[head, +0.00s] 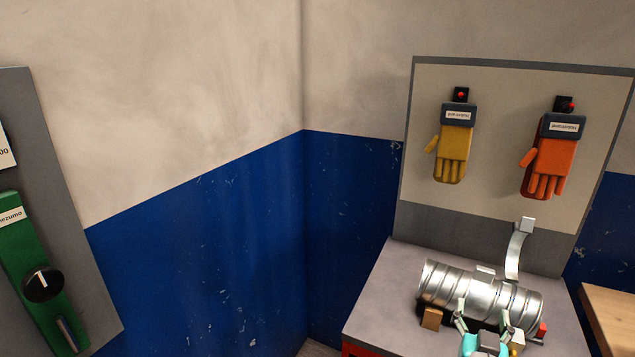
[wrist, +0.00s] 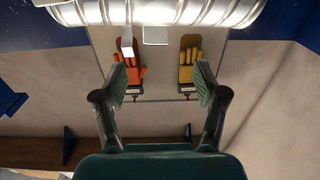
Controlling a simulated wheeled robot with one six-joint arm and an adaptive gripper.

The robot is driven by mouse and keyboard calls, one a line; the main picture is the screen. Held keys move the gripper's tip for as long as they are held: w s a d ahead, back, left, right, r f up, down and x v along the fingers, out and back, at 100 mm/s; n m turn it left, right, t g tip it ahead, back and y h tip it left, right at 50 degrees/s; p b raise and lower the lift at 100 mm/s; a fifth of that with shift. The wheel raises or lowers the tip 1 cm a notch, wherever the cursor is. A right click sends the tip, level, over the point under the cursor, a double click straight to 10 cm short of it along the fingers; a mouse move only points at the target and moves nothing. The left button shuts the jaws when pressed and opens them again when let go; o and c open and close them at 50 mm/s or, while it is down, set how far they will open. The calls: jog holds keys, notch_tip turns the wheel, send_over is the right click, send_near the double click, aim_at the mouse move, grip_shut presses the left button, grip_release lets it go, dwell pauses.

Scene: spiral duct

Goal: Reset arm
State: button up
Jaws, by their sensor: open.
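My gripper (head: 484,316) is at the near side of the silver spiral duct (head: 470,284) in the head view, its two fingers spread apart. In the wrist view my gripper (wrist: 162,82) is open with nothing between its fingers. The duct (wrist: 205,10) crosses the top of that view, beyond the fingertips. The duct lies on its side on a grey-topped bench (head: 385,300), with a tan block (head: 432,318) under its left part. A curved metal strap (head: 516,250) stands up behind the duct. Whether a finger touches the duct cannot be told.
A board (head: 490,195) behind the bench holds a yellow glove (head: 454,150) and an orange glove (head: 548,160). A grey panel with a green device (head: 25,265) is at far left. A wooden surface (head: 615,310) is at right. Open space lies before the blue wall.

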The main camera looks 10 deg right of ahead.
jog(key=s+a+f+n+y, duration=0.5)
jog(key=s+a+f+y, duration=0.2)
jog(key=s+a+f, duration=0.85)
jog(key=s+a+y, duration=0.1)
jog(key=s+a, duration=0.1)
jog(key=s, duration=1)
jog(key=s+a+n+y, duration=0.1)
jog(key=s, duration=1.1)
jog(key=shift+a+f+n+y, duration=0.15)
jog(key=shift+a+n+y, duration=0.15)
jog(key=shift+a+y, duration=0.1)
